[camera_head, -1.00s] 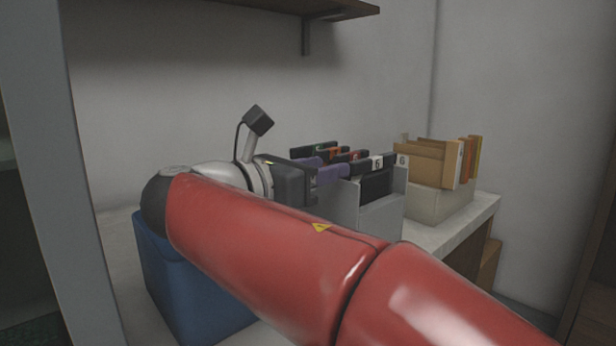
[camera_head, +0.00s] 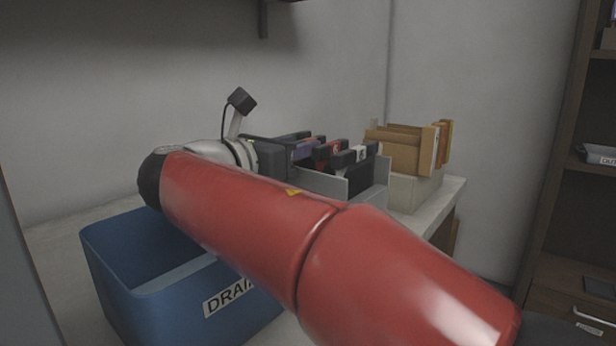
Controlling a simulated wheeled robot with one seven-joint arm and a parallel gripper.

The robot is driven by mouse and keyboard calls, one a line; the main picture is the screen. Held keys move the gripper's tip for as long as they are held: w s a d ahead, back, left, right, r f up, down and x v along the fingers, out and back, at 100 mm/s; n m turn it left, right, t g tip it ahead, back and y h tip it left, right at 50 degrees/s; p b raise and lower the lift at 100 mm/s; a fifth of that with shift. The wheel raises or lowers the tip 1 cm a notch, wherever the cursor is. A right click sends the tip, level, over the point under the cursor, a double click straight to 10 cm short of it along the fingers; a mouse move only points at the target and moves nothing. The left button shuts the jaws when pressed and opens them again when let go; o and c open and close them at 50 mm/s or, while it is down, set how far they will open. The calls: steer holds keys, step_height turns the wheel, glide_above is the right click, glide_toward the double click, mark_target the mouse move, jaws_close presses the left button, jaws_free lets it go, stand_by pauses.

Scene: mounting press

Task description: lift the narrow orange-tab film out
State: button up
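Several dark-framed films with coloured tabs stand in a grey holder (camera_head: 372,199) on the counter. A red-tab film (camera_head: 331,150) and a black film with a white label (camera_head: 361,156) are at its near right end. A purple piece (camera_head: 304,150) shows just beyond my gripper. I cannot pick out the narrow orange-tab film with certainty; tabs there are small and overlap. My gripper (camera_head: 285,155) is at the left end of the films, level with their tops. My red arm and the gripper's dark body hide its fingertips, so its opening and any hold are unclear.
A blue bin (camera_head: 150,292) with a partly hidden label starting "DRAI" stands at the front left below my arm. A pale box (camera_head: 413,192) with brown and orange folders stands right of the holder. A shelf unit (camera_head: 552,200) is at the far right.

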steer(key=shift+w+d, duration=0.35)
steer(key=shift+w, duration=0.1)
jaws_close()
step_height(320, 180, up, 18)
stand_by(1.0)
stand_by(0.4)
